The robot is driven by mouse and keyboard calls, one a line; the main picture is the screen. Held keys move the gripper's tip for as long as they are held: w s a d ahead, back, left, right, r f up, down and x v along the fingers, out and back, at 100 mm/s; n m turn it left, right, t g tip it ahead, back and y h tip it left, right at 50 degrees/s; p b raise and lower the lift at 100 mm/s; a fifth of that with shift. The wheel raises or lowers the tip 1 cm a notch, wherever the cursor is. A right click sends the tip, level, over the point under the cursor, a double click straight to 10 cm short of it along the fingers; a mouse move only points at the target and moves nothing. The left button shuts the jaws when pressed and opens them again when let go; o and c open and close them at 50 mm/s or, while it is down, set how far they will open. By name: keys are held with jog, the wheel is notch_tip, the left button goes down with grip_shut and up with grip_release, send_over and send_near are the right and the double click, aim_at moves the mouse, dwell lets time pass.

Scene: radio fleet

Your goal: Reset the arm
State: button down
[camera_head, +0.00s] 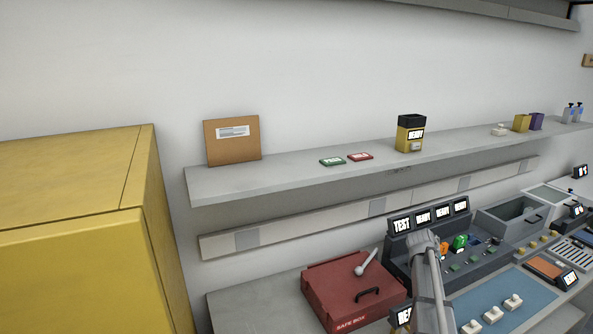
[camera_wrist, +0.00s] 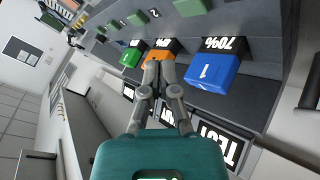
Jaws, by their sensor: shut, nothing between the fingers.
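My gripper (camera_wrist: 157,72) shows in the wrist view with its two fingers together and nothing between them. Its tips point at the console, near an orange unit (camera_wrist: 158,55) and a green unit (camera_wrist: 131,55). I cannot tell whether they touch the orange one. A blue unit (camera_wrist: 211,73) marked 1 is to their right. In the head view my grey arm (camera_head: 428,283) rises in front of the console (camera_head: 398,265); the fingertips cannot be made out clearly there.
A red safe box (camera_head: 325,293) stands left of the arm. A blue mat (camera_head: 500,312) lies to the right. A grey shelf (camera_head: 290,173) runs above, holding a brown board (camera_head: 232,150) and a yellow holder (camera_head: 405,140). A large yellow cabinet (camera_head: 70,240) fills the left.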

jog(key=s+a+f+n+g+y, duration=0.1)
jog(key=s+a+y, duration=0.1)
jog(key=s+a, duration=0.5)
jog(key=s+a+f+n+g+y, duration=0.1)
jog(key=s+a, duration=0.7)
jog(key=a, duration=0.9)
jog(key=s+a+f+g+y, duration=0.2)
jog(key=s+a, duration=0.6)
jog(key=a, duration=0.4)
jog(key=f+y, duration=0.1)
jog(key=y, duration=0.1)
jog(key=shift+f+n+g+y, duration=0.15)
jog(key=shift+n+g+y, duration=0.15)
jog(key=shift+n+y, duration=0.1)
jog(key=shift+s+a, duration=0.1)
